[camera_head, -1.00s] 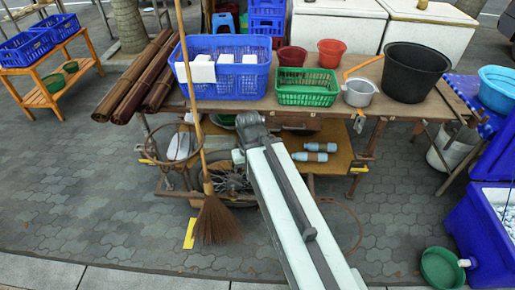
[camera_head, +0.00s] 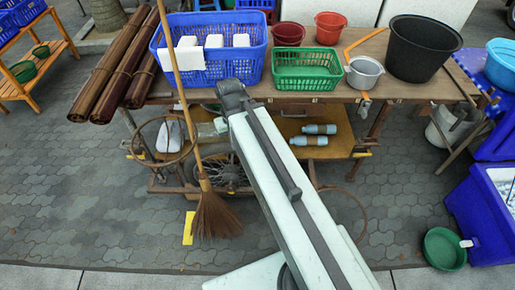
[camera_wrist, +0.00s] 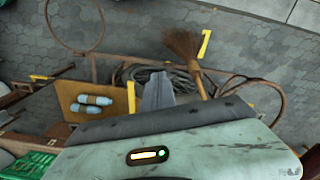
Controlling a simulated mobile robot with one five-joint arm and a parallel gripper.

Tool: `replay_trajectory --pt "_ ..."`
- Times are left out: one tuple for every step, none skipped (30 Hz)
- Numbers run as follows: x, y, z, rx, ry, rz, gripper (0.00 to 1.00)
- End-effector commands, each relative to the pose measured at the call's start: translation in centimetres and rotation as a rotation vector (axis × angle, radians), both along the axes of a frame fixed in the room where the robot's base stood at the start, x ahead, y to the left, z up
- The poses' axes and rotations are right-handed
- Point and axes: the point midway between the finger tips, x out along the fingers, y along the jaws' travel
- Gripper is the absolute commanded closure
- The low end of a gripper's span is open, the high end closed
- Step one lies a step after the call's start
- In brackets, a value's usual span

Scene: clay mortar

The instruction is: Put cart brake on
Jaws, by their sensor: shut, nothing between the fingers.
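The cart (camera_head: 330,98) is a wooden-topped table on a rusty metal frame, with a lower shelf and a spoked wheel (camera_head: 231,170). A flat yellow tab (camera_head: 188,228) shows low at the cart's near side, just left of the broom's bristles. It may be the brake, but I cannot tell its position. It also shows in the wrist view (camera_wrist: 204,44), beside the broom. My gripper (camera_head: 230,92) is shut and empty in front of the cart's near edge, apart from the tab. The grey gripper tip (camera_wrist: 158,80) also shows in the wrist view.
A broom (camera_head: 215,215) leans upright against the cart. Blue (camera_head: 210,65) and green (camera_head: 305,70) baskets, bowls and a black tub (camera_head: 420,48) stand on top. Two bottles (camera_head: 314,134) lie on the lower shelf. A blue crate (camera_head: 480,215) is at right. Paving in front is mostly clear.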

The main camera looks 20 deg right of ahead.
Motion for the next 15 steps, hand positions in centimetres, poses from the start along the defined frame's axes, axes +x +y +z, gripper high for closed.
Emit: replay_trajectory --pt "0.4 -0.3 -0.8 0.000 -0.002 -0.003 1.00" --pt "0.8 -0.7 -1.5 0.001 -0.005 -0.005 1.00" --pt "1.6 -1.4 -2.8 0.001 -0.011 -0.010 1.00" --pt "2.3 -2.1 -3.9 0.002 -0.017 -0.015 1.00" --pt "3.1 -3.0 -5.2 0.002 -0.022 -0.020 1.00" --pt "4.3 -4.5 -6.9 0.003 -0.032 -0.016 1.00" --pt "5.2 -5.6 -8.2 0.003 -0.040 -0.019 1.00" --pt "6.0 -6.7 -9.4 0.003 -0.048 -0.025 1.00" --pt "7.0 -8.1 -10.7 0.003 -0.057 -0.031 1.00" --pt "7.6 -9.1 -11.7 0.003 -0.064 -0.037 1.00" --pt "8.2 -10.1 -12.5 0.002 -0.071 -0.042 1.00" --pt "8.9 -11.3 -13.4 0.001 -0.079 -0.046 1.00" --pt "9.3 -12.1 -13.9 0.001 -0.084 -0.050 1.00" --pt "9.6 -12.7 -14.4 0.000 -0.088 -0.053 1.00" --pt "10.0 -13.4 -14.8 -0.001 -0.092 -0.055 1.00"
